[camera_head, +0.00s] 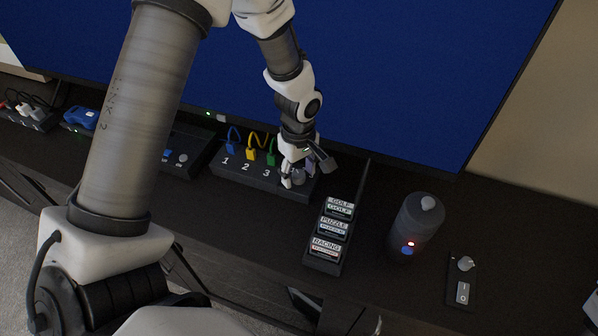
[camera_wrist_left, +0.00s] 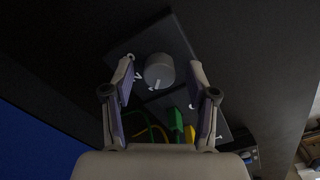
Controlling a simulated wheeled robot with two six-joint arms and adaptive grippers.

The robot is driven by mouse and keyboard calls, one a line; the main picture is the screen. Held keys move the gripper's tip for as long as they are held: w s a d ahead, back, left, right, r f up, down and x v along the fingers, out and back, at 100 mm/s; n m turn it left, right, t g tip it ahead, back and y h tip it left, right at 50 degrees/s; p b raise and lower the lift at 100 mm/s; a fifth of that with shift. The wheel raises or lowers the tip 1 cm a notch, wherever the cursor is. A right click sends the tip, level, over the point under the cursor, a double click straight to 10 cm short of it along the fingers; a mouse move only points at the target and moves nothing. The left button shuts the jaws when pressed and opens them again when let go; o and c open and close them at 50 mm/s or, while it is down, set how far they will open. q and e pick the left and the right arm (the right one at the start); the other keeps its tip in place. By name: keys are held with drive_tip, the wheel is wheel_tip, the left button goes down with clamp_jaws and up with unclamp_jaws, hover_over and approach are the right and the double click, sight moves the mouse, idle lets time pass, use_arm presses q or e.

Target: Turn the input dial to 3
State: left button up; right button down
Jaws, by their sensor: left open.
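The black input box (camera_head: 230,176) stands below the big screen, with white numbers 1, 2, 3 beside blue, yellow and green plugs. Its grey round dial (camera_wrist_left: 159,70) shows in the left wrist view, with small white marks around its left side and a white mark near its lower edge. What the dial is set to I cannot read. My left gripper (camera_head: 298,174) is over the right end of the box, at the dial. Its fingers are open, one on each side of the dial; contact cannot be told. In the head view the gripper partly hides the dial.
A rack of game cartridges (camera_head: 328,245) stands close to the right of the box. Farther right are a dark cylinder with a red light (camera_head: 415,228) and a small switch panel (camera_head: 462,284). The screen (camera_head: 400,90) rises close behind my left arm.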

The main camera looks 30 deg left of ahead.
use_arm(q)
drive_tip(key=shift+d, duration=0.1)
drive_tip(key=c, duration=0.4)
clamp_jaws()
drive_tip(key=shift+r+m, duration=0.1)
drive_tip(key=shift+m, duration=0.2)
drive_tip(key=m+p, duration=0.2)
drive_tip(key=m, duration=0.1)
drive_tip(key=shift+r+p, duration=0.1)
drive_tip(key=shift+p, duration=0.3)
drive_tip(key=m+p, duration=0.2)
drive_tip(key=m, duration=0.2)
drive_tip(key=shift+m, duration=0.4)
drive_tip(key=m+p, duration=0.3)
drive_tip(key=m, duration=0.2)
drive_tip(key=shift+m+p, duration=1.3)
drive_tip(key=shift+m, duration=1)
